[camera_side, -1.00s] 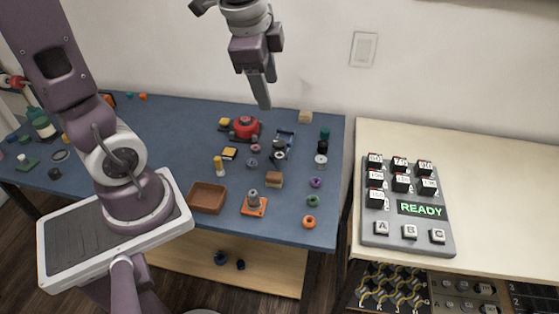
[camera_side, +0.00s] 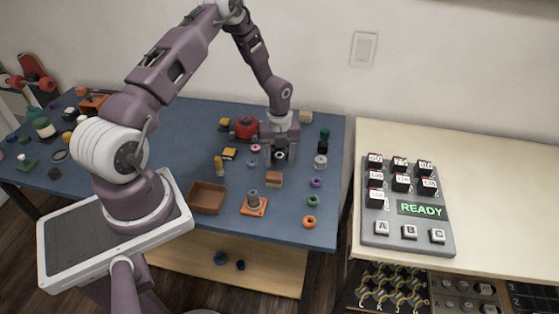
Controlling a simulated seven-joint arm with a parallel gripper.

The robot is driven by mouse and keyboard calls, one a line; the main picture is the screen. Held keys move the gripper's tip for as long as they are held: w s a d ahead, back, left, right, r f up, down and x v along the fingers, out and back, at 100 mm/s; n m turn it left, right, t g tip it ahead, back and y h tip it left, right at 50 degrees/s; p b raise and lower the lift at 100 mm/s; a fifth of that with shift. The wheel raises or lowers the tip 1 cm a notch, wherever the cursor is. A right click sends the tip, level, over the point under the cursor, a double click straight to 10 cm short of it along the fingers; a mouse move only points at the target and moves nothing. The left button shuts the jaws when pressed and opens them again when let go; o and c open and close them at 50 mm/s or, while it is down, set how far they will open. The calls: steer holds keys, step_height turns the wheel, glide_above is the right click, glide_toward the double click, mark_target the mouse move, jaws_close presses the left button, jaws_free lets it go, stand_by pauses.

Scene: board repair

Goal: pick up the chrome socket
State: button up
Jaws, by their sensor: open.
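My gripper (camera_side: 280,159) points down over the back right part of the blue table, with its two fingers apart. A small round dark and pale piece (camera_side: 280,156) shows between the fingers. It could be the chrome socket, but it is too small to tell, and the gripper hides part of what lies behind. I cannot tell whether the fingers are level with it or above it. A silvery ring-like piece (camera_side: 321,161) sits to the right of the gripper.
A wooden block (camera_side: 274,180) stands just in front of the gripper. A red round item (camera_side: 246,127) is behind left. A brown tray (camera_side: 208,197) and an orange base with a grey post (camera_side: 254,205) are nearer. Coloured rings line the table's right edge. A READY keypad (camera_side: 408,205) lies on the pale table.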

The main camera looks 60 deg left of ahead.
steer(key=shift+f, duration=0.2)
steer(key=shift+c, duration=0.4)
jaws_close()
